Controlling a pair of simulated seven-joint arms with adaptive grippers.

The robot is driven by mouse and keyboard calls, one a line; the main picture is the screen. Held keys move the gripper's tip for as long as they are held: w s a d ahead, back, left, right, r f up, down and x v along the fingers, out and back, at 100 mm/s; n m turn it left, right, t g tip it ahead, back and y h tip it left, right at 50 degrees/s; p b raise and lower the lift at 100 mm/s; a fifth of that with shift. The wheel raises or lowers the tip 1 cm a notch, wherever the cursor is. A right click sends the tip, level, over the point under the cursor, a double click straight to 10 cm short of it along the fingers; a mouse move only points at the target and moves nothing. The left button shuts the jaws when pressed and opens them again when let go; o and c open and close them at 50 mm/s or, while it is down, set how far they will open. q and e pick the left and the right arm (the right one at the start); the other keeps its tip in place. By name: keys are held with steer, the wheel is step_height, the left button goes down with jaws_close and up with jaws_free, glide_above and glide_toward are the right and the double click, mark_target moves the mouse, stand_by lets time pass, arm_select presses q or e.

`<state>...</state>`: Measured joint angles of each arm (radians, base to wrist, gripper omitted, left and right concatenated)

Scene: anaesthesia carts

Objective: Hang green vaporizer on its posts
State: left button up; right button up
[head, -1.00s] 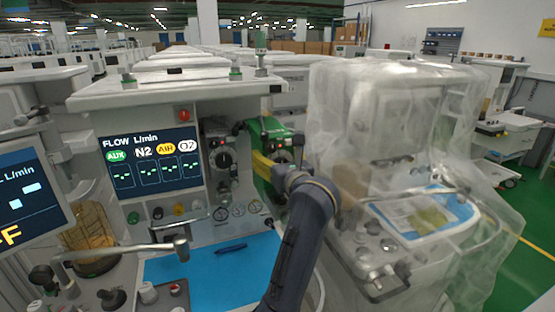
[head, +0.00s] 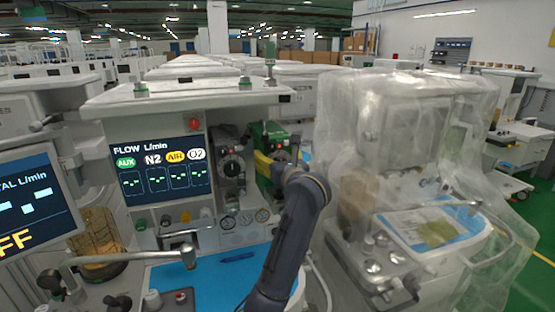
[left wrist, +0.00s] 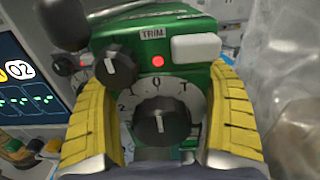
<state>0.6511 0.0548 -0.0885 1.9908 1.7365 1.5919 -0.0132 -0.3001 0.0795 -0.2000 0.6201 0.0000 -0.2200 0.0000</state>
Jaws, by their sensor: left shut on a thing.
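The green vaporizer (head: 268,132) is in front of the right part of the cart's back panel, to the right of a grey vaporizer with a dark dial (head: 233,168). My left gripper (head: 270,164) is shut on it. In the left wrist view, the yellow fingers (left wrist: 160,122) press on both sides of the green vaporizer (left wrist: 125,47), which shows a large black dial, a small black knob, a red light and a TRIM label. It looks about upright in that view. The posts are hidden behind it, and I cannot tell whether it touches them. My right gripper is out of view.
The flow screen (head: 160,168) is left of the grey vaporizer. A blue work surface (head: 205,277) with a pen lies below. A machine under clear plastic (head: 405,130) stands close on the right. A bent metal arm (head: 130,257) crosses the front left.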

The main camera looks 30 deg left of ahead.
arm_select(q)
steer(key=x, duration=0.9)
steer(key=shift+a, duration=0.15)
stand_by(0.5)
steer(key=shift+w, duration=0.15)
steer(key=shift+f, duration=1.25)
stand_by(2.1)
steer(key=o, duration=1.5)
steer(key=shift+f, duration=0.25)
steer(key=v, duration=1.2)
steer(key=shift+r, duration=0.15)
